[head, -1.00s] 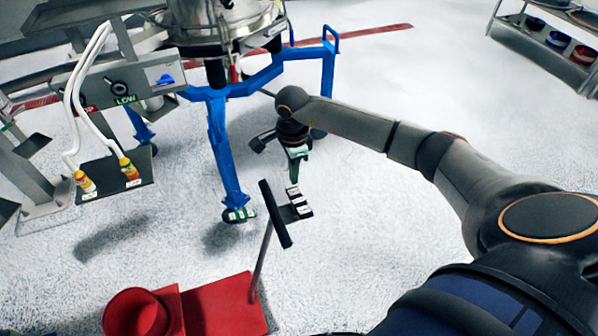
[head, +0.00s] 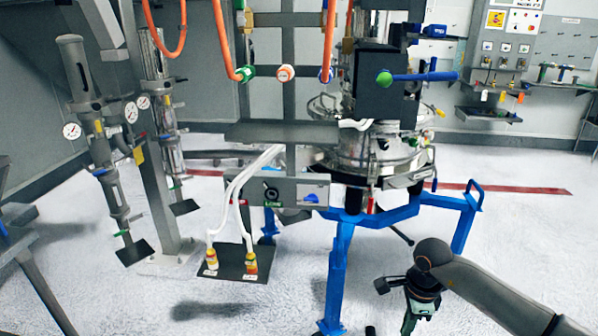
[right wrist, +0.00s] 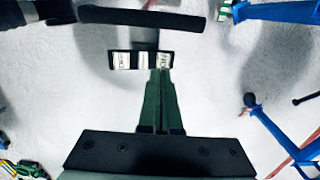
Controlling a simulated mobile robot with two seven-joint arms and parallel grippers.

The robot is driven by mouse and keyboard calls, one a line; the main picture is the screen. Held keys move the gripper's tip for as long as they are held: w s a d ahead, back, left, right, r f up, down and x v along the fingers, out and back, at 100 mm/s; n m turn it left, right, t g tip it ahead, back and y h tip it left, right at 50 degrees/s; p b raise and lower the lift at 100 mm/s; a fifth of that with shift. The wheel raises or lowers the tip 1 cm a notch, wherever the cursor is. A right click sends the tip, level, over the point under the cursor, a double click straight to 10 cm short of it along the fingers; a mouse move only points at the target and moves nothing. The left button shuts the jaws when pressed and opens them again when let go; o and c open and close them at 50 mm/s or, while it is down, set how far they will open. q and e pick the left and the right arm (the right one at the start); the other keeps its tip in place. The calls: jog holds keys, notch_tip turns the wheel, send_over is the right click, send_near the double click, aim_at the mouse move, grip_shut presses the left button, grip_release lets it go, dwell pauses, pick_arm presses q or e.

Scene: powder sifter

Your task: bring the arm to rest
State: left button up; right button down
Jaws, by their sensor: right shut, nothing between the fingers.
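My right arm (head: 490,290) comes in from the lower right in the head view. Its gripper (head: 408,326) points down at the bottom edge, in front of the blue-legged sifter (head: 375,150). In the right wrist view the two green fingers of this gripper (right wrist: 161,75) lie together, with nothing between them. Just beyond the fingertips in that view is a small black plate with white labels (right wrist: 122,60); whether they touch I cannot tell. My left gripper is not in view.
A blue leg of the sifter frame (head: 338,270) stands left of my right gripper. A control panel (head: 275,192) and a plate with yellow connectors (head: 232,262) are further left. A black bar (right wrist: 140,18) crosses the top of the wrist view. Pale floor lies open at right.

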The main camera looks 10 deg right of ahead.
jog(key=s+a+m+y+p, duration=0.1)
jog(key=s+a+m+y, duration=0.3)
jog(key=a, duration=0.7)
jog(key=s+a+y, duration=0.3)
jog(key=a+y, duration=0.3)
jog(key=a, duration=0.5)
jog(key=a+r+m+t+y+p, duration=0.1)
jog(key=a+r+m+t+y, duration=0.55)
jog(key=m, duration=0.65)
jog(key=w+d+f+m+t+h, duration=0.15)
jog(key=d+m+t+h, duration=0.3)
jog(key=m, duration=0.45)
jog(key=d+f+m+t+h, duration=0.2)
jog(key=d+m+t+h, duration=0.25)
jog(key=m, duration=0.55)
jog(key=s+d+f+m+g+h, duration=0.2)
jog(key=s+d+f+m+g, duration=0.1)
jog(key=s+f+m, duration=0.3)
jog(key=s+d+f+m+g+h+p, duration=0.1)
jog(key=s+d+f+m+g+h, duration=0.2)
jog(key=s+f+m, duration=0.4)
jog(key=shift+s+d+f+h, duration=0.25)
jog(key=shift+s+d+h, duration=0.1)
jog(key=shift+s+d, duration=0.3)
